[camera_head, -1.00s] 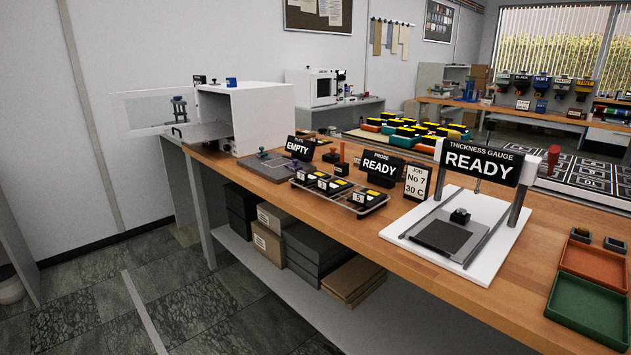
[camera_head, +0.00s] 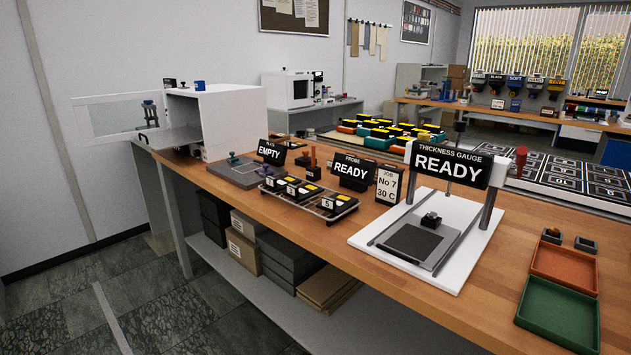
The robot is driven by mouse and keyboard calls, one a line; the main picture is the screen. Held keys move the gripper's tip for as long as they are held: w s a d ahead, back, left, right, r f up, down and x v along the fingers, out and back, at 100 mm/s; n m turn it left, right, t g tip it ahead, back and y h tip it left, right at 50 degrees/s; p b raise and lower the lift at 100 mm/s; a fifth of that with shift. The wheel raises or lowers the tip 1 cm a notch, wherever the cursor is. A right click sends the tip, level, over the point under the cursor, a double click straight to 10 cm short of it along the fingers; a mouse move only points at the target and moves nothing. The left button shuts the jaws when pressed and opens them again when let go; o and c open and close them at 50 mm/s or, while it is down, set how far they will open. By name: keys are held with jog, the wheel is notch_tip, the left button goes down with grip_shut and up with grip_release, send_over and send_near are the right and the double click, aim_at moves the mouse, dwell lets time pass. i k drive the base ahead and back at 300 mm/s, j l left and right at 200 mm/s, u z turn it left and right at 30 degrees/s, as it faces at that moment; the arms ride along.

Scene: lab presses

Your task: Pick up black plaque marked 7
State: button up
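Several small black plaques with yellow patches and white labels (camera_head: 303,190) lie in a wire-edged tray on the wooden bench, left of centre. The nearest one (camera_head: 328,204) has a white label that looks like a 5. The other labels are too small to read, so I cannot tell which plaque is marked 7. A white job card (camera_head: 388,186) reading "No 7, 30 C" stands right of the tray. My gripper is not in view.
The wooden bench (camera_head: 350,228) holds a white box with an open door (camera_head: 232,118) at left, a grey plate marked EMPTY (camera_head: 238,174), a PROBE READY sign (camera_head: 351,171) and a thickness gauge (camera_head: 440,270). Orange (camera_head: 563,268) and green (camera_head: 556,314) trays lie at right.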

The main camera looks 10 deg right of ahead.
aim_at(279, 184)
jog(key=i+j+z, duration=0.1)
jog(key=z, duration=0.25)
jog(key=i+j+z, duration=0.1)
jog(key=j+z, duration=0.55)
jog(key=i+j+z, duration=0.1)
jog(key=j+z, duration=0.2)
jog(key=j, duration=0.95)
jog(key=j+z, duration=0.3)
jog(key=j, duration=1)
